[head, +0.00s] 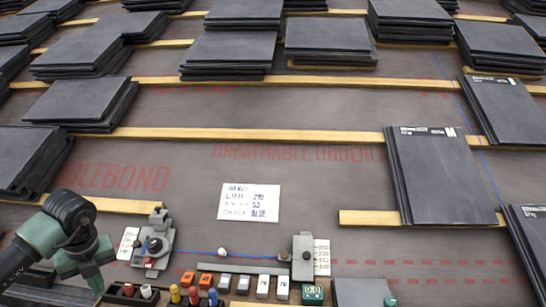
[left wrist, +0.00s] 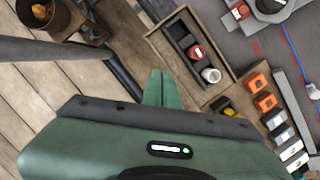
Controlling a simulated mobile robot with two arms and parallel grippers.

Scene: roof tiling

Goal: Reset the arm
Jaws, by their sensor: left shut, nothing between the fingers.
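My left gripper (head: 92,280) is green and hangs at the lower left of the head view, over the front edge of the work area. In the left wrist view its two fingers (left wrist: 162,90) are together, with nothing between them. The fingers are beside a wooden tray (left wrist: 185,55) that holds a red-topped and a white-topped piece. My right gripper does not show clearly in either view.
Stacks of dark slates (head: 440,175) lie along wooden battens (head: 250,134) on grey underlay. A row of coloured blocks (head: 225,281), a left device (head: 153,246) and a right device (head: 303,257) line the front. A bucket (left wrist: 45,14) stands on the planks. Underlay around the white card (head: 249,202) is clear.

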